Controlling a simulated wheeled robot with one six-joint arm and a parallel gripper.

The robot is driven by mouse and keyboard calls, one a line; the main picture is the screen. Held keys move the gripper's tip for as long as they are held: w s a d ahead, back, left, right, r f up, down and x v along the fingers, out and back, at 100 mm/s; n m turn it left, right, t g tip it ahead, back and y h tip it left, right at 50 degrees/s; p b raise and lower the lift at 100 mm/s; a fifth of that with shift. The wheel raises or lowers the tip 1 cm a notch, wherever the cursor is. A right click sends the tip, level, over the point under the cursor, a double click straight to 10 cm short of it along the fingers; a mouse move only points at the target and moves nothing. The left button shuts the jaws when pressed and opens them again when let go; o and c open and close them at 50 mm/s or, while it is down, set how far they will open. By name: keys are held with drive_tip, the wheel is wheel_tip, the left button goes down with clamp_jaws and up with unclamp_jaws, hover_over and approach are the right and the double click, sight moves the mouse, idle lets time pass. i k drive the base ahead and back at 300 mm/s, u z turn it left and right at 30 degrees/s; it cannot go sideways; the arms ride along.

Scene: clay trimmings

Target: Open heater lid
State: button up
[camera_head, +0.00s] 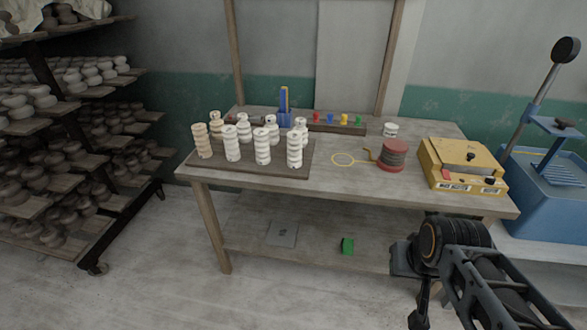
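A yellow box (447,174), which looks like the heater, stands at the right end of the wooden table. Its top looks shut and lies flat, with a small black knob (471,157) on it. A red part and pale labels show on its front. My arm comes in from the lower right, in front of the table and below the box. The dark end of it, seemingly my gripper (418,312), hangs down near the bottom edge, apart from the box. Its fingers are too dark and small to read.
Left of the box are a red spool (393,156) and a yellow wire loop (344,159). Several pale ribbed pieces stand on a brown board (222,165). A blue lever press (550,178) stands close on the right.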

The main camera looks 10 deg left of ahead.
sight(449, 152)
drive_tip(key=k, duration=0.4)
drive_tip(key=z, duration=1)
drive_tip(key=i, duration=1.1)
drive_tip(key=u, duration=0.75)
drive_tip(key=i, duration=0.55)
drive_tip(key=u, duration=0.5)
